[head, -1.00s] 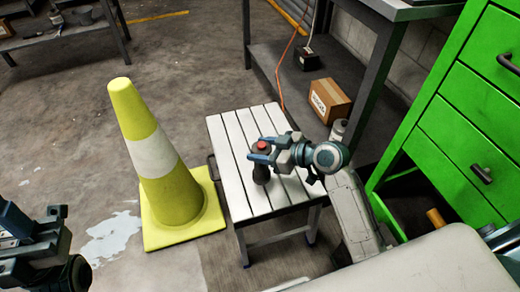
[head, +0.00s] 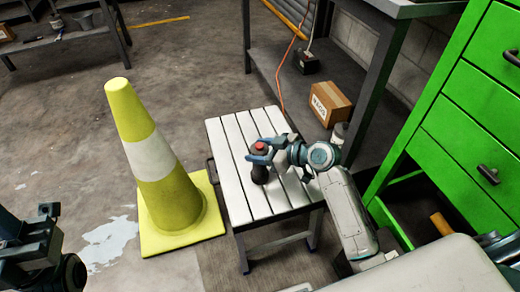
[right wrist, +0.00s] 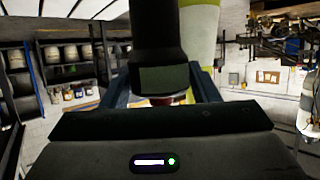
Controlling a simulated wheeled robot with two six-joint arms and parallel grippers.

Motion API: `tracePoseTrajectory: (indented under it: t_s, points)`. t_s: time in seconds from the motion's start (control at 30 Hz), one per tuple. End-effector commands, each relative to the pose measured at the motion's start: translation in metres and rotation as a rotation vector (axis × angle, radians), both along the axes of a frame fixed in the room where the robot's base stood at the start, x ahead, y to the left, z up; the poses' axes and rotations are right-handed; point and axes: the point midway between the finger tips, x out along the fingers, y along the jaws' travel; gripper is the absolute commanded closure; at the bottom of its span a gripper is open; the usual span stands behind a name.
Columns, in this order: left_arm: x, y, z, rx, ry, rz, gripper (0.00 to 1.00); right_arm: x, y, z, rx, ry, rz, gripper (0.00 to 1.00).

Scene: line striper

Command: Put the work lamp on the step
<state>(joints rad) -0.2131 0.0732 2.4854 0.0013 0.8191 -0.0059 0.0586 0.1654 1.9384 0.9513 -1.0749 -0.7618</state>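The work lamp (head: 259,168) is dark with a red top and stands upright, over the slatted top of the step (head: 234,150); its base looks to be on the slats. My right gripper (head: 257,153) reaches in from the right, with its fingers around the lamp near the red top. In the right wrist view the lamp's dark body (right wrist: 158,45) lies between the two blue fingers, which sit close against its sides. My left gripper (head: 45,215) is at the left edge, away from the step; its fingertips are not clear.
A yellow cone with a white band (head: 165,190) stands just left of the step. A workbench (head: 385,12) with a cardboard box (head: 330,101) on its lower shelf is behind. A green drawer cabinet (head: 465,125) is on the right. Floor is open at back left.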

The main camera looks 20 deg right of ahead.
Motion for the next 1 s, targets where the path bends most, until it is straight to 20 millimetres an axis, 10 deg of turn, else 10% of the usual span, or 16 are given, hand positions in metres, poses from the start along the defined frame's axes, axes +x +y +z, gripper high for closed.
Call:
tracePoseTrajectory:
  t_s: [0.47, 1.0]
  points:
    - [-0.001, 0.000, -0.001, 0.000, 0.013, 0.000, 0.64, -0.003, -0.003, 0.005, -0.001, 0.000, -0.001, 0.28]
    - [0.001, -0.001, 0.006, 0.011, 0.041, -0.001, 0.64, -0.060, -0.061, 0.039, -0.007, 0.002, 0.002, 0.28]
